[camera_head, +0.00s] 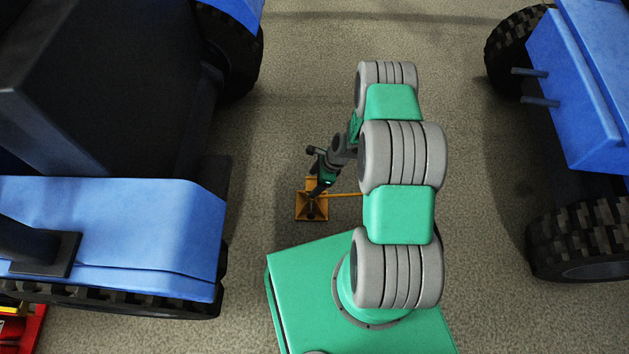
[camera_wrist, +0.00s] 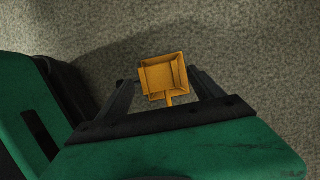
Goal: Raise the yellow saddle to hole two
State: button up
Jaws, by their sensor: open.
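A yellow-orange stand (camera_head: 311,208) with a square base is on the floor in the head view, left of my arm. A thin yellow bar (camera_head: 345,195) runs from it to the right and passes behind my arm. In the wrist view its yellow part (camera_wrist: 163,76) looks like a shallow square box with a short stem. I cannot tell the saddle apart from the rest of the stand, and no holes can be made out. My gripper (camera_head: 320,188) is over the stand, pointing down. Its two dark fingers are apart, one on each side of the yellow part, in the wrist view.
A large blue vehicle (camera_head: 115,230) with dark tyres fills the left side. Another blue vehicle part (camera_head: 580,85) with big wheels (camera_head: 585,240) stands at the right. Something red (camera_head: 22,330) shows at the lower left corner.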

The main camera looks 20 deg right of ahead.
jog(key=w+p+v, duration=0.1)
jog(key=p+v, duration=0.1)
jog(key=v, duration=0.5)
jog(key=shift+s+r, duration=0.35)
jog(key=shift+s, duration=0.2)
jog(key=shift+d, duration=0.15)
